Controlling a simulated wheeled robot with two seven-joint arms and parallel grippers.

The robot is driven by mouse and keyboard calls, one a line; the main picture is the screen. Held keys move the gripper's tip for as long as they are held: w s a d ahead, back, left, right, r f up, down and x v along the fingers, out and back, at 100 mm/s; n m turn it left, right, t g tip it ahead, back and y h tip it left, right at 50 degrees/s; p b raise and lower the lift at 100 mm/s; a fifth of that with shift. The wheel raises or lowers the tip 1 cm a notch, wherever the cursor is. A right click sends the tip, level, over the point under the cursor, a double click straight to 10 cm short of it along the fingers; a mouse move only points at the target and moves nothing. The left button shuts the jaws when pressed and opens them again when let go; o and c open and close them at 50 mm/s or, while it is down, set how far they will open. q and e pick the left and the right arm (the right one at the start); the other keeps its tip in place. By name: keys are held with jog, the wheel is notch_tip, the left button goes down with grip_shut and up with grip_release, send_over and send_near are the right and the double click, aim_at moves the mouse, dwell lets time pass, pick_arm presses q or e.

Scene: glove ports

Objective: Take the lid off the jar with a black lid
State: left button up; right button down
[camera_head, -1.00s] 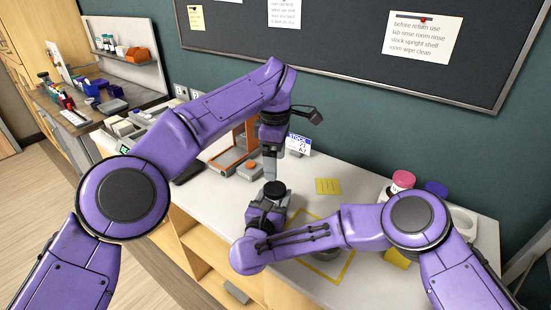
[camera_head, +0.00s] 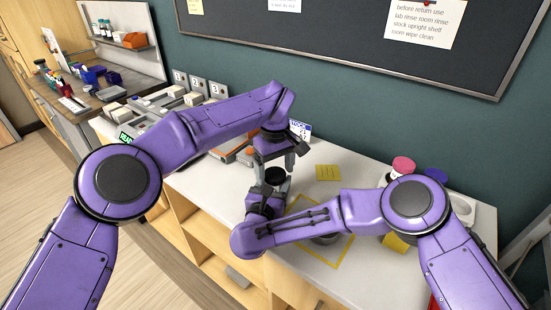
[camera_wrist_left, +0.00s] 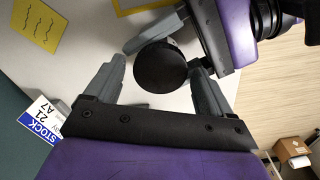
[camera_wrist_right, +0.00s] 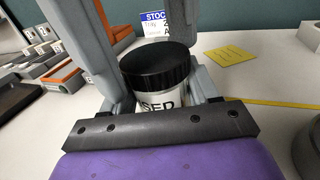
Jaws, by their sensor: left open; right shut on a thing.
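The jar with a black lid (camera_head: 274,174) stands upright, held by my right gripper (camera_head: 268,192), which is shut on its body. In the right wrist view the jar (camera_wrist_right: 165,102) has a white label with dark letters, partly hidden by the gripper, and a ribbed black lid (camera_wrist_right: 155,66). My left gripper (camera_head: 274,163) points down from above and is open. In the left wrist view its fingers (camera_wrist_left: 160,70) lie on either side of the round lid (camera_wrist_left: 160,66). Whether they touch it I cannot tell.
A pink-lidded jar (camera_head: 402,166) and a blue-lidded one (camera_head: 436,175) stand at the back right. A yellow note (camera_head: 328,172) and a yellow taped outline (camera_head: 338,262) are on the white bench. A blue-and-white stock card (camera_head: 300,130) stands behind my left gripper.

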pick_arm(q)
jog(key=c, duration=1.1)
jog(key=n, duration=2.3)
jog(key=shift+s, duration=0.1)
jog(key=n, duration=1.1)
jog(key=shift+n, duration=0.4)
jog(key=n, duration=1.9)
jog(key=shift+d+r, duration=0.1)
